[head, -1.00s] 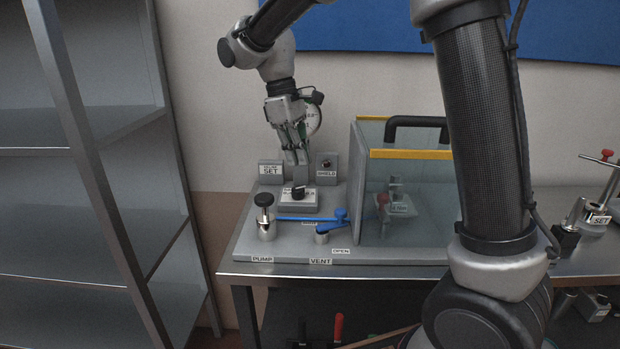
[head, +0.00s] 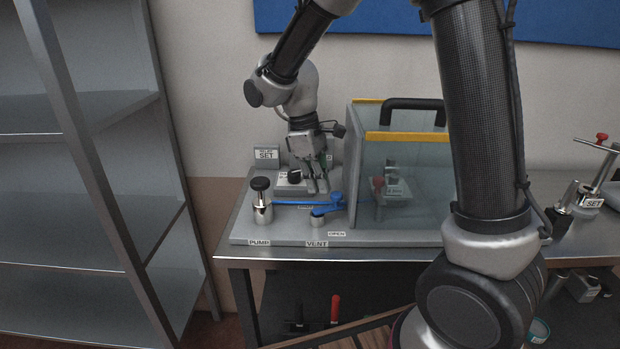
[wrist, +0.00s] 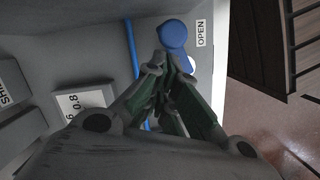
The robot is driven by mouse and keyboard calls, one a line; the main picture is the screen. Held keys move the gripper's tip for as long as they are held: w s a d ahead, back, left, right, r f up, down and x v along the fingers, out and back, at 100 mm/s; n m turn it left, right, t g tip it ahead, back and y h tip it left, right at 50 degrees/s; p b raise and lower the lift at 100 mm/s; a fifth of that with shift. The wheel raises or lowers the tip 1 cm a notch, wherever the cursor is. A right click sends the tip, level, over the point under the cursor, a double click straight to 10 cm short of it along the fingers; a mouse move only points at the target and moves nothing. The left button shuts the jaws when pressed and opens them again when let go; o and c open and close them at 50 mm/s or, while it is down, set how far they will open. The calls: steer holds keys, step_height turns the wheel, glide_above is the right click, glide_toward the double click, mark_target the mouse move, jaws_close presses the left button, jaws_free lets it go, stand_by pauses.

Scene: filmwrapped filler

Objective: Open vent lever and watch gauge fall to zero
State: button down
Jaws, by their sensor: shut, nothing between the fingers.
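The blue vent lever (head: 326,209) sits on a short silver post above the VENT label (head: 317,244). Its round end points to the back right, and the OPEN label (head: 337,234) is in front of it. In the wrist view the lever's round blue end (wrist: 173,34) is just beyond my fingertips, beside the OPEN label (wrist: 201,33). My gripper (head: 318,189) is shut and empty, pointing down just behind the lever. I cannot tell whether it touches it. The gauge face is hidden behind my gripper and wrist, so its reading does not show.
A black-topped pump (head: 262,202) stands left of the lever, with a thin blue bar (head: 290,203) between them. A clear shield box (head: 400,195) with yellow edges is close on the right. A grey shelf rack (head: 80,190) stands left.

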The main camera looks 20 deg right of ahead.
steer(key=shift+d, duration=0.1)
steer(key=shift+d+m, duration=0.15)
steer(key=shift+m, duration=0.35)
steer(key=shift+s+d+m, duration=0.3)
steer(key=shift+w, duration=0.1)
